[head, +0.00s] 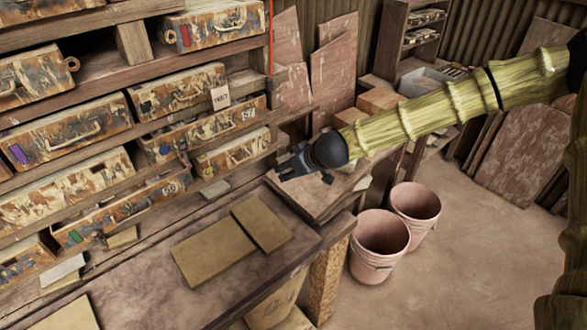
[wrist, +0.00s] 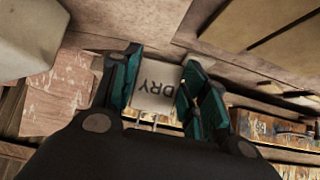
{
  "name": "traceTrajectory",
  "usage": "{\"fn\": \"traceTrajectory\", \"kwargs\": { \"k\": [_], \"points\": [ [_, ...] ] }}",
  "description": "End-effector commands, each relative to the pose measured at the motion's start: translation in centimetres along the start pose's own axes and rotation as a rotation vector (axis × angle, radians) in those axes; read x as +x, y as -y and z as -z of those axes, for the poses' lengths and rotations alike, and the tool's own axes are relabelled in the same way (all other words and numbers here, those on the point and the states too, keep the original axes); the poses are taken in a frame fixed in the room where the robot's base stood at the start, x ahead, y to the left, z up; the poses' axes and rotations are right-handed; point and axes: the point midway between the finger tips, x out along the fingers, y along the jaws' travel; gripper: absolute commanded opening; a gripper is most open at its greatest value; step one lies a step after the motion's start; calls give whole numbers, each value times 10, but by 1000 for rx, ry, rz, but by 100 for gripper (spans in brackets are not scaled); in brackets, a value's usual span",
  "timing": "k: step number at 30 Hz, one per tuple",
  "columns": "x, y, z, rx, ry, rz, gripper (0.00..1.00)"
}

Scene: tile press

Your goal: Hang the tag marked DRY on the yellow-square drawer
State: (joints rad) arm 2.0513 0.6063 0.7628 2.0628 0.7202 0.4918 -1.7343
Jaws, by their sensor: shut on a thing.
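The tag marked DRY (wrist: 156,92) is a pale card with dark letters, upside down in the wrist view. My gripper (wrist: 163,78) is shut on it, with the card between the teal-padded fingers. In the head view my gripper (head: 290,168) is above the bench's right end, right of the drawers; the tag cannot be made out there. The yellow-square drawer (head: 235,151) is a worn, paint-flaked drawer low at the right of the rack, with a small yellow mark at its left. It looks shut, and my gripper is apart from it.
Similar drawers carry purple (head: 70,138), blue (head: 215,130), green (head: 120,212) and red (head: 215,25) marks. A pale tag (head: 220,98) hangs near the blue-marked drawer. Tan boards (head: 213,250) lie on the bench. Two pink buckets (head: 379,245) stand on the floor.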

Motion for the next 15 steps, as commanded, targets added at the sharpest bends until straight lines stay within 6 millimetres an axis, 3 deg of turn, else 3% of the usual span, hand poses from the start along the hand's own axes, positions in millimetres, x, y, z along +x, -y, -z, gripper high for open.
{"fn": "traceTrajectory", "kwargs": {
  "k": [15],
  "points": [
    [22,-5,13,5,4,-2,28]
  ]
}}
